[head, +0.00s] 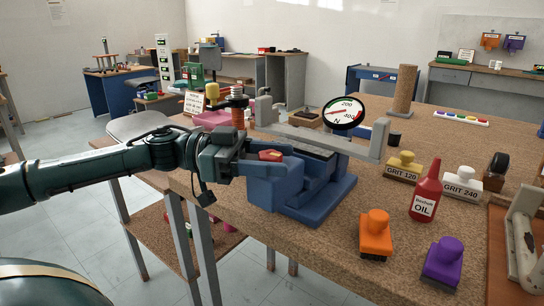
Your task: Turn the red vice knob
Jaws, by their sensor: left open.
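The blue vice (312,198) stands on the near left edge of the cork-topped workbench. Its red knob (271,155) shows as a small red patch on the vice's left side. My left gripper (268,157) reaches in from the left. Its fingers are open, and the red knob shows between them. I cannot tell whether the fingers touch it, and they hide part of it. A round gauge (344,112) with a white dial, a red needle and an N stands just behind the vice. My right gripper is out of view.
A grey bar (325,142) spans above the vice. To its right stand an orange block (376,236), a purple block (442,263), a red oil bottle (425,194) and grit blocks. A black-and-orange post (237,112) stands behind my left gripper.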

